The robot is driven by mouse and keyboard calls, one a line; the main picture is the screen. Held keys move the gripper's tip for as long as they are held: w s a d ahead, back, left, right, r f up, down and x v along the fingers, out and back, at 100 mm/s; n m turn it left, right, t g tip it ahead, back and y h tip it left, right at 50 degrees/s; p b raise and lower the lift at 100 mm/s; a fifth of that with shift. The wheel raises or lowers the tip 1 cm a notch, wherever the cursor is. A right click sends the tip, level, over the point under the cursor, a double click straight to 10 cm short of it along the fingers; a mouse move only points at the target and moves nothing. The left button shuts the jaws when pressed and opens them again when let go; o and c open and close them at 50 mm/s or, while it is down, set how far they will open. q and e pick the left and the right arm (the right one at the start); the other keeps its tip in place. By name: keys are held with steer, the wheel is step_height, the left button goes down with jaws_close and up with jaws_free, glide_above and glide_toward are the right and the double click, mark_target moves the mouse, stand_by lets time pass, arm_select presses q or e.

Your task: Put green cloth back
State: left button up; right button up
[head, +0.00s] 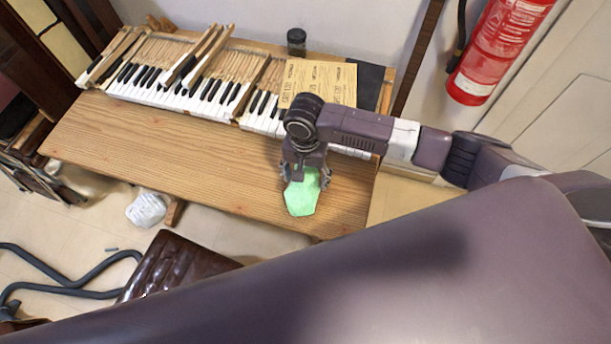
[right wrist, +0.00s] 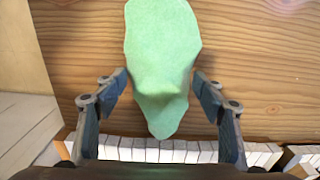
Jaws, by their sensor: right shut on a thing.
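The green cloth (head: 302,198) is at the front right part of the wooden table (head: 160,150), below my right gripper (head: 308,178). In the right wrist view the cloth (right wrist: 162,55) lies between the two fingers of the gripper (right wrist: 160,90), bunched up toward the camera. The right gripper is shut on the cloth, though the exact pinch point is hard to see. Whether the cloth still touches the table cannot be told. My left gripper is not in view.
Piano keys (head: 165,97) lie along the back of the table. A red fire extinguisher (head: 497,50) hangs at the right. A brown leather seat (head: 175,265) is in front. The table's left and middle are clear.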

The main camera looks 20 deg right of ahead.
steer(key=shift+f, duration=0.15)
steer(key=o, duration=1.1)
step_height(320, 180, up, 12)
steer(key=b, duration=0.1)
stand_by(0.4)
